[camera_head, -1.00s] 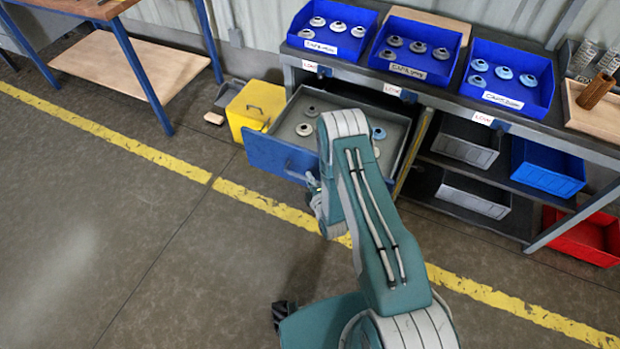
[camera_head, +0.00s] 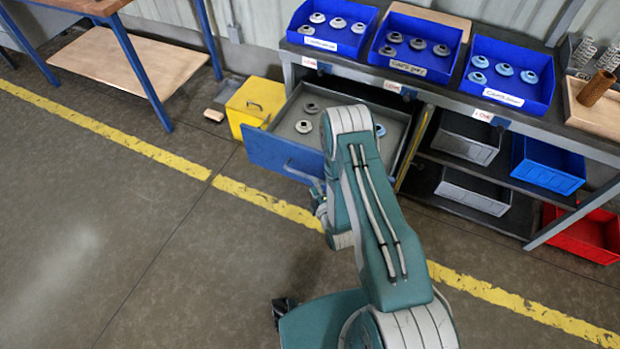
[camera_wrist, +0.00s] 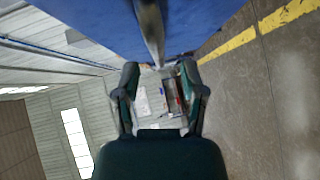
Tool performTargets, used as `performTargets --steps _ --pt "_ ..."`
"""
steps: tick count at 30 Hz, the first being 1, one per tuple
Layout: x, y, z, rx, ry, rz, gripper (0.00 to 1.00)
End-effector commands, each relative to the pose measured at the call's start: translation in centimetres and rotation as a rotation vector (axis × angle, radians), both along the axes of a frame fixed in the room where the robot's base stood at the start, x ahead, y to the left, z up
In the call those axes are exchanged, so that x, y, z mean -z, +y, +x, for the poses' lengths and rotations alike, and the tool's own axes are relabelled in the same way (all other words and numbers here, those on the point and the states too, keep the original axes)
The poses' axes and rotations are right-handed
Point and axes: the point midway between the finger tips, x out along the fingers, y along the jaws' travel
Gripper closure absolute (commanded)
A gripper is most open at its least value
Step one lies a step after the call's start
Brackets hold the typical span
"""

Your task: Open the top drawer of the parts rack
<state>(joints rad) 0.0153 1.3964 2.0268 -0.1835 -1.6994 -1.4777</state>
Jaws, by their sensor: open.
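The top drawer (camera_head: 262,152) of the parts rack (camera_head: 424,98) is pulled well out, with its blue front facing the floor aisle. Several round grey and blue caps lie inside its grey tray; my arm hides part of the tray. My gripper (camera_head: 319,203) is just outside the drawer front, low and mostly hidden by my arm. In the wrist view the fingers of my gripper (camera_wrist: 160,78) are open and apart. The drawer's blue front (camera_wrist: 105,18) and its metal handle bar (camera_wrist: 150,28) show beyond the fingertips, with nothing visible between the fingers.
Three blue bins (camera_head: 332,24) of caps stand on the rack top. A yellow box (camera_head: 256,105) sits left of the drawer. Grey, blue and red bins (camera_head: 585,236) are at lower right. A workbench (camera_head: 125,65) stands at upper left. The floor in front is clear.

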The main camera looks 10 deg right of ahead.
Motion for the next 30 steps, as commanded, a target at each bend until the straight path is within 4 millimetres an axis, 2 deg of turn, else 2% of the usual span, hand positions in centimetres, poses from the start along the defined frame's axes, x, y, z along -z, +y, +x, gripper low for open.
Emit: performTargets --steps 1,6,12,30 --pt "-0.1 -0.2 -1.2 0.000 0.005 0.000 0.46" --pt "-0.5 -0.7 -4.5 0.001 0.006 0.000 0.46" --pt "-0.9 -1.1 -6.7 0.000 0.004 -0.001 0.46" --pt "-1.0 -1.1 -6.9 -0.001 0.002 0.000 0.46"
